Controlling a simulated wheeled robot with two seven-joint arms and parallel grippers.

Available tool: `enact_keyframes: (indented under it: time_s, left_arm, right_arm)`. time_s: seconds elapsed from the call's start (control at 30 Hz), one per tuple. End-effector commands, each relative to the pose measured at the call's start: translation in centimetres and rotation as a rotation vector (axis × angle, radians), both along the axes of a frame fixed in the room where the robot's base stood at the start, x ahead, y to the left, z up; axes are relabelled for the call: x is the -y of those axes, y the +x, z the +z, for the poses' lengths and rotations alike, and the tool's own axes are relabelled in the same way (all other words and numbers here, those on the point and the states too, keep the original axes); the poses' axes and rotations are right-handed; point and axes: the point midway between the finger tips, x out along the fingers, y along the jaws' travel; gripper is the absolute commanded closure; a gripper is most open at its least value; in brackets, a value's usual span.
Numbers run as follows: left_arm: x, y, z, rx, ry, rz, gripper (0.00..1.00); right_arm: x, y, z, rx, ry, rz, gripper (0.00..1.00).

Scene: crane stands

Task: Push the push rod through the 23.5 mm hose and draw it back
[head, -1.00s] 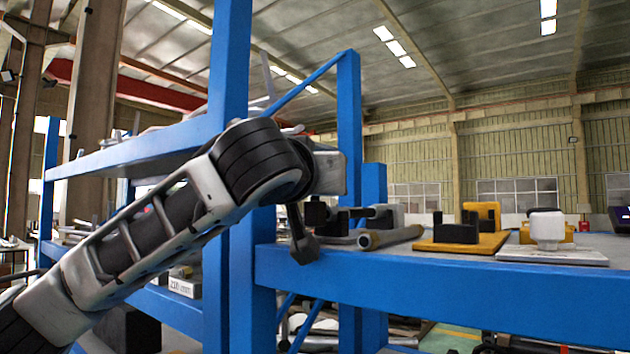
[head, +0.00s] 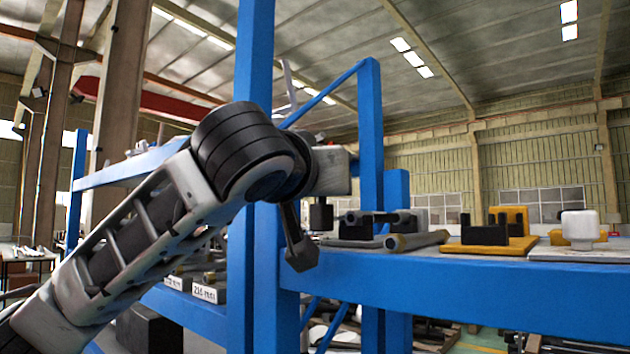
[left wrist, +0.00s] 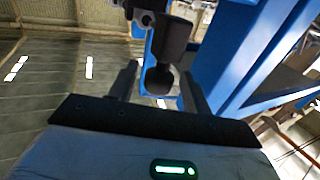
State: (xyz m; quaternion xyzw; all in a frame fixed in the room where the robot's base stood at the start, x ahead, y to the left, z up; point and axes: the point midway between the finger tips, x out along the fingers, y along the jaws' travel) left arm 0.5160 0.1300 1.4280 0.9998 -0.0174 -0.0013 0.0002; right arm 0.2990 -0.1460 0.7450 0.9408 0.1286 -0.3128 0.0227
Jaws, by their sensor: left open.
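My left arm crosses the head view from the lower left, and its wrist end is in front of the blue frame. The open jaws of my left gripper (left wrist: 160,88) show in the left wrist view, one dark finger on each side. A dark piece with a rounded end (left wrist: 158,78) appears between them; I cannot tell whether it is held or behind them. A grey tube (head: 418,240), possibly the hose, lies on the blue-edged bench beside a dark holder (head: 355,228). The push rod is not clearly identifiable.
A blue post (head: 257,80) stands close behind my arm. The blue bench edge (head: 450,283) runs to the right. A yellow plate with black blocks (head: 487,235) and a white knob on a pale plate (head: 580,225) stand on it. Labelled trays (head: 204,293) sit lower left.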

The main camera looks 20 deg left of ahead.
Motion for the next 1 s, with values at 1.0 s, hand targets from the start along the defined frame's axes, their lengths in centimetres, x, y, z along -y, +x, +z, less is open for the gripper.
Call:
enact_keyframes:
  time_s: [1.0]
  left_arm:
    - [-0.6,-15.9,0.0,0.000,0.001,0.001,0.51]
  right_arm:
    - [-1.0,0.5,-1.6,0.032,0.089,-0.023,0.64]
